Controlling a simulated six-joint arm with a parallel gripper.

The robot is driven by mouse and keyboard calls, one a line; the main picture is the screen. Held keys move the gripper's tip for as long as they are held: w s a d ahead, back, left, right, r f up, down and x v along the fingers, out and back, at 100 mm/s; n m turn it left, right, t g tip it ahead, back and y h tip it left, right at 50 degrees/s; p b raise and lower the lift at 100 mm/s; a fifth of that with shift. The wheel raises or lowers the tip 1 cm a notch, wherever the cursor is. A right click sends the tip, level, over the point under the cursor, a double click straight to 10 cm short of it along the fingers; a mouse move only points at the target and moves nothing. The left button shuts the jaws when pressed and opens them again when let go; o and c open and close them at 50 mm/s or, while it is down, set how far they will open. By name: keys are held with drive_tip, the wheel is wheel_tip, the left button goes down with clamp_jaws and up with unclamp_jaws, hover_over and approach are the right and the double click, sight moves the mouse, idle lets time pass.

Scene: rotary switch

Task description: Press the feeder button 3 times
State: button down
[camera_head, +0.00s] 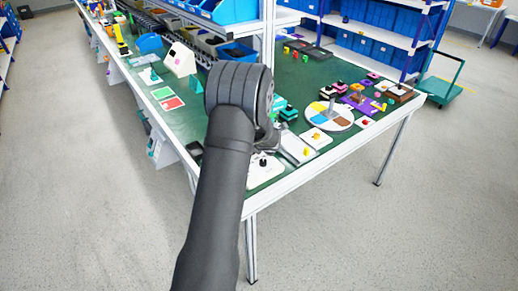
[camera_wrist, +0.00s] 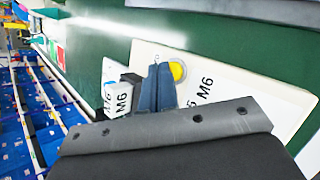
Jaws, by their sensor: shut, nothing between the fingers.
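A round yellow button (camera_wrist: 178,71) sits on a white plate (camera_wrist: 215,88) marked M6 in the wrist view. My gripper (camera_wrist: 158,68) is shut and empty, its dark fingertips close beside the left edge of the button. I cannot tell whether they touch it. In the head view a small yellow piece (camera_head: 306,152), likely this button, shows right of my arm near the table's front edge. My arm hides part of that area. No label shows which item is the feeder button.
A small white block marked M6 (camera_wrist: 122,98) is left of my fingers. A round multicoloured disc (camera_head: 330,117) and several small coloured pieces lie to the right on the green table (camera_head: 305,70). A white wedge with a pink mark (camera_head: 180,60) stands farther back, left of my arm.

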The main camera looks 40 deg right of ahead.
drive_tip(key=shift+f, duration=0.35)
idle(0.4)
drive_tip(key=shift+r, duration=0.85)
drive_tip(key=shift+r, duration=2.55)
idle(0.4)
wheel_tip(320, 180, up, 4)
drive_tip(key=shift+f, duration=0.1)
idle(0.3)
